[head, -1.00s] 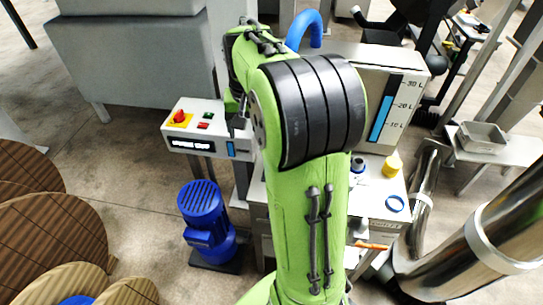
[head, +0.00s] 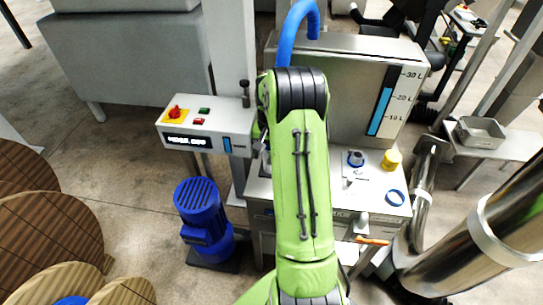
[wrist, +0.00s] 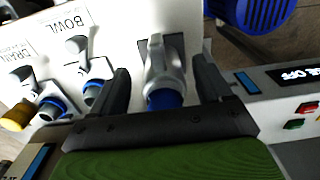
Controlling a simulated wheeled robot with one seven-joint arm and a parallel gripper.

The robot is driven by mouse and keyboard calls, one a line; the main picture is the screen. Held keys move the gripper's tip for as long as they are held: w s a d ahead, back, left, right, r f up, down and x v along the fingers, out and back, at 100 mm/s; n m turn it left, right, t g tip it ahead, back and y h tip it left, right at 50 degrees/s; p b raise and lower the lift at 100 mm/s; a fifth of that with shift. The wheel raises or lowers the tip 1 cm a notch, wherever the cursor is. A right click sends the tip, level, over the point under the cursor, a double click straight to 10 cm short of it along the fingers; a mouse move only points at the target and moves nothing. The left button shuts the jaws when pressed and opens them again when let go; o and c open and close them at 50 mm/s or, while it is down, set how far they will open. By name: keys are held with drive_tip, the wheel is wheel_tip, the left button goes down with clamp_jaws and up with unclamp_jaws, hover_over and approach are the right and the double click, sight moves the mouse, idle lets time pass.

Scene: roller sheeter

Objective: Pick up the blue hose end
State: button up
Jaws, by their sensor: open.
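The blue hose (head: 287,40) arches over the top edge of the steel tank and drops behind my arm, where its lower end is hidden in the head view. In the wrist view my open gripper (wrist: 163,90) has a finger on each side of a grey fitting (wrist: 158,70) with a blue collar (wrist: 164,99). Neither finger clearly touches it. I cannot tell whether this blue part is the hose end. My arm hides my gripper in the head view.
The steel tank (head: 345,90) stands behind a white ledge with a yellow cap (head: 391,160) and blue ring (head: 395,198). Left are a control box (head: 205,126) and blue motor (head: 204,218). In the wrist view, other blue-collared valves (wrist: 92,90) sit left of my fingers.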

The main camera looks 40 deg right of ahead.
wheel_tip(320, 180, down, 3)
drive_tip(key=shift+r, duration=0.35)
clamp_jaws()
drive_tip(key=shift+r, duration=0.1)
